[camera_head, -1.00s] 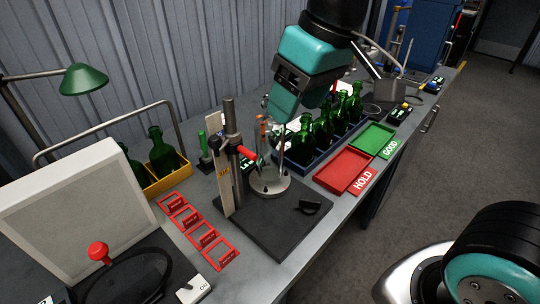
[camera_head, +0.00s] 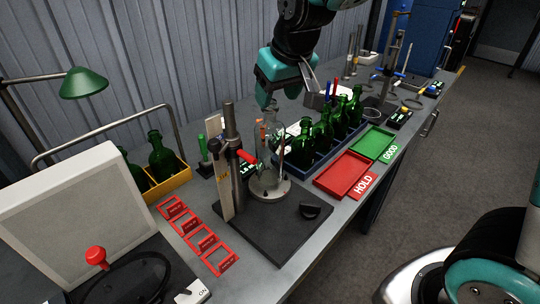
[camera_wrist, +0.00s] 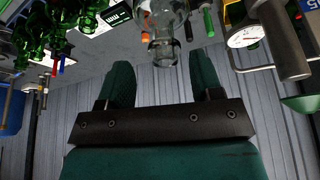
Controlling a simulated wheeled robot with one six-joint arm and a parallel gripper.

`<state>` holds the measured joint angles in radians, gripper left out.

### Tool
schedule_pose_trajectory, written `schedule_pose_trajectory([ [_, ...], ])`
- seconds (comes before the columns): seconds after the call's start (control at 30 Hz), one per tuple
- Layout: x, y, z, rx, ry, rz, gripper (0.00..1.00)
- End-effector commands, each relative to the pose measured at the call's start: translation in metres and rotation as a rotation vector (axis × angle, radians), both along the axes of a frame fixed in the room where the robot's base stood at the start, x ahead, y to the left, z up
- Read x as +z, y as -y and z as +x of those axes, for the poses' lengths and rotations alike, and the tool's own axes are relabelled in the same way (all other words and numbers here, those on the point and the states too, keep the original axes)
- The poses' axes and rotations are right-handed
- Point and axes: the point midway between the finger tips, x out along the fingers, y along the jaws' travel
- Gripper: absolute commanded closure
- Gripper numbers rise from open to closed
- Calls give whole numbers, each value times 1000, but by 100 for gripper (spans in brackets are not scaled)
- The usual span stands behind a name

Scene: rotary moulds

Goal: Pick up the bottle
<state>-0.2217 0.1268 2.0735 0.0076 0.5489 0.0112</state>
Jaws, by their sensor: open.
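A clear glass bottle (camera_head: 268,152) stands upright on the round base of a post stand (camera_head: 231,150). In the wrist view the neck of the clear bottle (camera_wrist: 165,48) points toward my gripper, in line with the gap between its fingers. My gripper (camera_head: 280,98) is open and empty, just above and behind the bottle's top. In the wrist view my gripper (camera_wrist: 162,72) shows two teal fingers spread apart, not touching the bottle. Several green bottles (camera_head: 322,132) stand in a blue crate (camera_head: 318,163) to the right.
A red HOLD tray (camera_head: 343,175) and a green GOOD tray (camera_head: 373,143) lie right of the crate. A yellow crate (camera_head: 170,181) with green bottles is at the left. Red frames (camera_head: 199,236) lie in front of it. The stand's post is close left of the clear bottle.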

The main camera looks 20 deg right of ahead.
Motion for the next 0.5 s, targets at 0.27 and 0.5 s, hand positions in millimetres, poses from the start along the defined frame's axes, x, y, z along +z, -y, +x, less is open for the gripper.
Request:
schedule_pose_trajectory([
  [0.27, -27, -6, 11, 2, -7, -2, 40],
  [0.5, -50, -8, 20, 1, -1, -1, 40],
])
